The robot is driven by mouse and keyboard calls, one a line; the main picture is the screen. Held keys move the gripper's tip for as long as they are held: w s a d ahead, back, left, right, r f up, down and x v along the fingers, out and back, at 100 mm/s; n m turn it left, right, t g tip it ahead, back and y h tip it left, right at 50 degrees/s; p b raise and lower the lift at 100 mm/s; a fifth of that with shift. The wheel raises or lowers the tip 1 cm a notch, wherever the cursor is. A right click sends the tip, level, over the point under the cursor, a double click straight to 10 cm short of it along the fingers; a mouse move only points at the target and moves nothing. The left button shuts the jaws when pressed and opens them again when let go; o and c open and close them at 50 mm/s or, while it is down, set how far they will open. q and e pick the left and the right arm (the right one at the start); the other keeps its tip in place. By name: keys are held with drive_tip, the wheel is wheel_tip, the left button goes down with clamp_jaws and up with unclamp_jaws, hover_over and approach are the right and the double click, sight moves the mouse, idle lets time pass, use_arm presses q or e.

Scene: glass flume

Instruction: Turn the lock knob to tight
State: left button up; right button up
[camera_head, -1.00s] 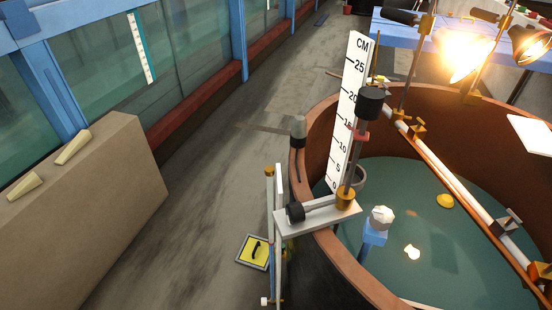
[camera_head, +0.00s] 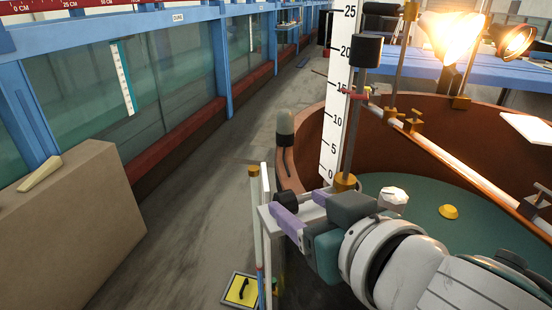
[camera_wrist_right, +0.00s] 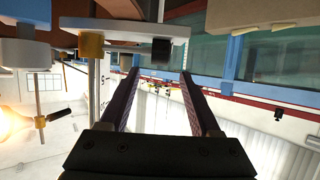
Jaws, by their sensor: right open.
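The lock knob (camera_head: 286,199) is a small black cylinder at the left end of the pale bracket on the tank rim. My right gripper (camera_head: 296,201) comes in from the lower right, open, with its two purple fingers around or just short of the knob. In the right wrist view the black knob (camera_wrist_right: 161,50) shows upside down, just beyond the gap between the open fingertips (camera_wrist_right: 158,74), with nothing gripped. I cannot tell whether the fingers touch it. A brass collar (camera_head: 345,182) holds the upright rod beside the white scale (camera_head: 340,100). My left gripper is out of view.
The round brown tank (camera_head: 312,130) with green water lies behind and right of my arm. A lit lamp (camera_head: 454,35) hangs over it. A dark-topped post (camera_head: 285,125) stands by the rim.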

sight(286, 196)
drive_tip(key=shift+b+x, duration=0.55)
drive_tip(key=shift+x, duration=2.55)
clamp_jaws()
drive_tip(key=shift+f, duration=0.1)
